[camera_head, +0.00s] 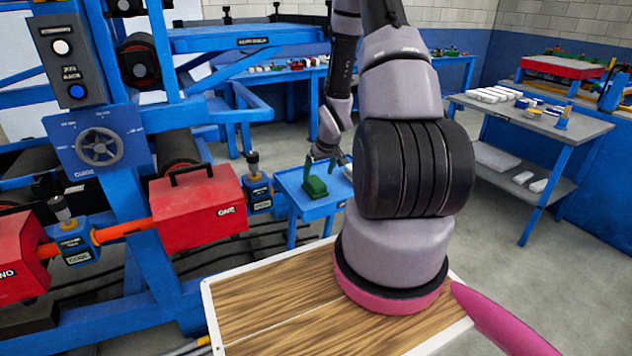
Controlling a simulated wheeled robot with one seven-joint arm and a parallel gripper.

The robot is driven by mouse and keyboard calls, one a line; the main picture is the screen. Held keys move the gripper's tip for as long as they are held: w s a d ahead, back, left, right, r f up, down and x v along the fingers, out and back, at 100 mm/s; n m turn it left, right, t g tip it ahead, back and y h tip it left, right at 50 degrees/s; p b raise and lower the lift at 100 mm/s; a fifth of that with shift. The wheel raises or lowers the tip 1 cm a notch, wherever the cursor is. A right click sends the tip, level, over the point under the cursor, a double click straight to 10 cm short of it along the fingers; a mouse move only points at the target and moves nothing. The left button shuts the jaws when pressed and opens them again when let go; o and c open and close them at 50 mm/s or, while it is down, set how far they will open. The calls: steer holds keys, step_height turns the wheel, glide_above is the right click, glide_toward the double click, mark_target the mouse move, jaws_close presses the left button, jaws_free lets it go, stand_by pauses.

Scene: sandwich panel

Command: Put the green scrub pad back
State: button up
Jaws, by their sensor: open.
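The green scrub pad (314,188) is a small green block on the top of a small blue stand (292,187). My gripper (322,164) points down just above the green pad, with its fingers apart and nothing visible between them. From this view I cannot tell whether a finger touches the pad. My own arm crosses the middle of the picture and hides the right part of the stand.
A blue machine with rollers and red boxes (197,207) stands close on the left. A pale item (348,171) sits partly hidden on the stand. A grey-topped bench (535,118) with several items is at right, with open floor before it.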

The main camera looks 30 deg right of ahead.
steer(key=s+a+r+m, duration=0.1)
steer(key=s+a+r, duration=0.1)
steer(key=r, duration=0.8)
steer(key=s+a+r+m+t+h, duration=0.1)
steer(key=s+a+r, duration=0.15)
steer(key=r, duration=0.65)
steer(key=s+a+r, duration=0.1)
steer(key=s+r, duration=0.1)
steer(key=r, duration=0.8)
steer(key=s+a+r+m+y, duration=0.1)
steer(key=s+a+r, duration=0.4)
steer(key=s+r, duration=0.2)
steer(key=s+a+r+m+t+y, duration=0.1)
steer(key=s+a+r, duration=0.4)
steer(key=s, duration=0.6)
step_height(320, 180, up, 2)
steer(key=shift+m+y, duration=0.3)
steer(key=shift+y, duration=0.2)
steer(key=shift+w+t, duration=0.1)
steer(key=shift+t, duration=0.2)
